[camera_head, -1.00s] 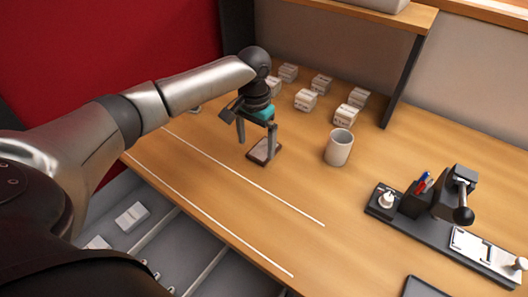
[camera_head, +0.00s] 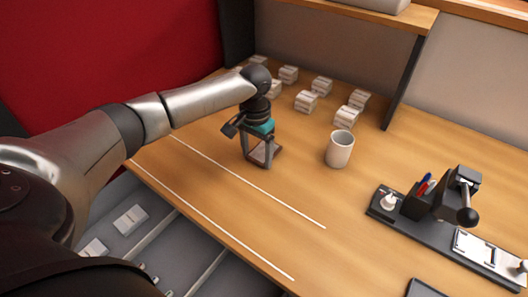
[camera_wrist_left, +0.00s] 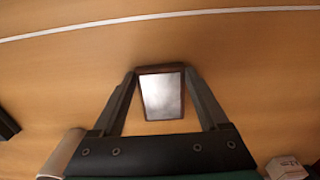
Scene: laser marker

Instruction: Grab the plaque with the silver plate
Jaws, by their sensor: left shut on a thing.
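The plaque (camera_head: 261,153) is a small dark wooden block with a silver plate; it sits at the middle of the wooden table in the head view, partly hidden by the fingers. In the left wrist view the silver plate (camera_wrist_left: 161,96) faces the camera, with a dark wood rim around it. My left gripper (camera_head: 257,161) points down over the plaque, shut on it with one finger at each side. In the left wrist view the fingers (camera_wrist_left: 160,74) flank the plaque. I cannot tell whether the plaque touches the table. My right gripper is out of view.
A white mug (camera_head: 339,149) stands just right of the gripper. Several small white boxes (camera_head: 306,101) stand behind. A black fixture (camera_head: 425,222) with pens and a lever is at right. An open grey drawer (camera_head: 160,243) lies below the front edge. The table's front middle is clear.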

